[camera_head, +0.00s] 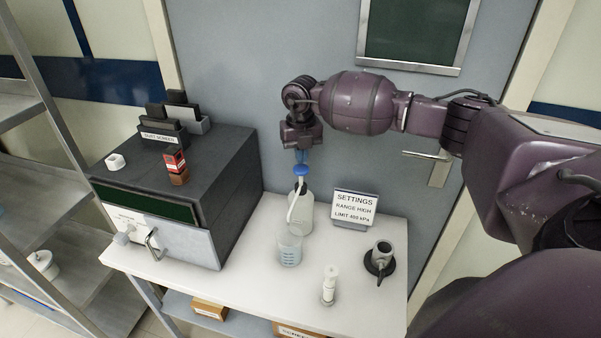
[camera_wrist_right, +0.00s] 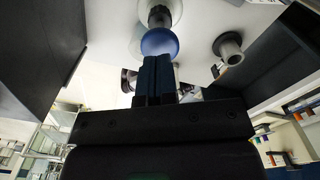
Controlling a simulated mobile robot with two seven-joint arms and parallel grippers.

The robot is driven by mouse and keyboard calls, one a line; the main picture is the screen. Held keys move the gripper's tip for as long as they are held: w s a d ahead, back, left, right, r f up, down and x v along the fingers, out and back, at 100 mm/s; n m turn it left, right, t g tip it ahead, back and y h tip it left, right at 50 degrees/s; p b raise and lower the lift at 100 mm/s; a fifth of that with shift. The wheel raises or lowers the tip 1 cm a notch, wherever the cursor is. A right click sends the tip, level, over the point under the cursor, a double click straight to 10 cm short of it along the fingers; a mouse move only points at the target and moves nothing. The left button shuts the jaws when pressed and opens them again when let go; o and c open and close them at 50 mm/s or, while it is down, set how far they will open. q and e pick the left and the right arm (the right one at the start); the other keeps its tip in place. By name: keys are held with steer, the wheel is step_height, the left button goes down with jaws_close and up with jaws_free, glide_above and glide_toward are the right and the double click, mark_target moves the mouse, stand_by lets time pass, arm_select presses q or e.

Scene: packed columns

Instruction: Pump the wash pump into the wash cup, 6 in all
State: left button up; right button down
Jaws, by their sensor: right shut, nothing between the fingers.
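The wash pump, a white bottle (camera_head: 300,212) with a blue pump head (camera_head: 301,171), stands on the white table. Its thin white spout bends down toward the wash cup. The wash cup (camera_head: 290,248), a clear graduated beaker, stands just in front of the bottle. My right gripper (camera_head: 302,155) points down over the pump head, shut and empty. In the right wrist view the closed fingertips (camera_wrist_right: 157,66) lie against or very near the blue head (camera_wrist_right: 159,42); contact cannot be told for certain. The liquid level in the cup is unclear. My left gripper is out of view.
A dark grey instrument box (camera_head: 215,195) fills the table's left side. A settings sign (camera_head: 354,208) stands behind right. A grey cup-like fitting on a dark base (camera_head: 380,258) and a small white vial (camera_head: 329,285) stand to the right and front. Bare tabletop lies between them.

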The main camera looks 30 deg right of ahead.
steer(key=shift+f, duration=0.3)
steer(key=shift+f+b, duration=0.55)
steer(key=shift+f, duration=0.2)
